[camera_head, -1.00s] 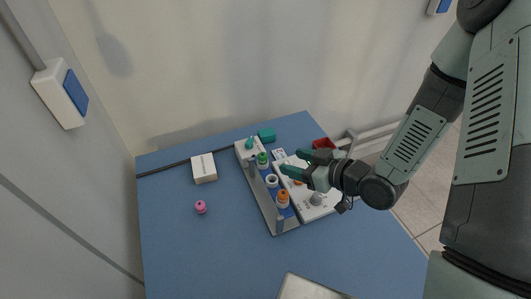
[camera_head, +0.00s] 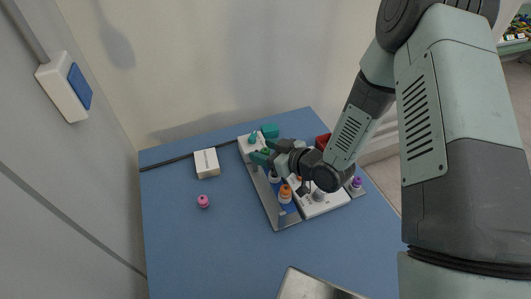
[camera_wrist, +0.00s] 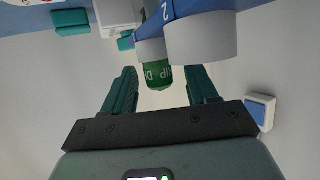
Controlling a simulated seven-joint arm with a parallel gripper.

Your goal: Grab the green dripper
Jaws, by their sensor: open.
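The green dripper (camera_wrist: 158,74) shows in the wrist view as a green cylinder with white lettering, between and slightly beyond the two fingers. In the head view the green dripper (camera_head: 265,152) is mostly hidden by my gripper. My gripper (camera_wrist: 161,92) is open, with one teal finger on each side of the dripper; I cannot tell whether either touches it. In the head view my gripper (camera_head: 262,151) is at the back part of the grey rack (camera_head: 262,198).
A white-capped bottle (camera_wrist: 203,40) stands close beside the dripper. An orange-capped bottle (camera_head: 286,193) stands in the front of the rack. A white box (camera_head: 207,163) and a pink item (camera_head: 203,201) lie left on the blue table (camera_head: 190,245), which has free room there.

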